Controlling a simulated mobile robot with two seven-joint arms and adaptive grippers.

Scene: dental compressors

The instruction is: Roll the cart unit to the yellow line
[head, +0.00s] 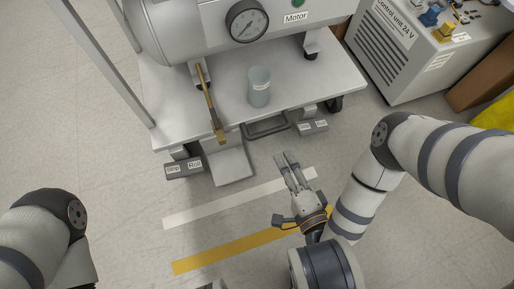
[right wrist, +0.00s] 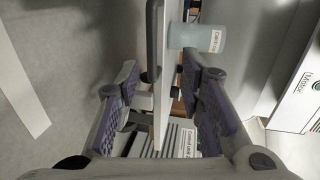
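The cart unit (head: 320,88) has a pale platform carrying a grey tank with a gauge (head: 246,21). A grey handle (head: 266,128) sits at its front edge; it also shows in the right wrist view (right wrist: 153,40). Pedals marked Stop and Roll (head: 183,168) are at the front left corner, with a similar pair (head: 312,127) at the front right. The yellow line (head: 222,252) lies on the floor in front, beyond a white line (head: 205,208). My right gripper (head: 287,157) is open and empty, just short of the front edge.
A light cup (head: 259,88) and a brass lever (head: 213,112) are at the platform's front. A control unit cabinet (head: 398,62) stands to the right, with a brown box (head: 482,82) and something yellow (head: 497,114) beside it. The floor in front and left is clear.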

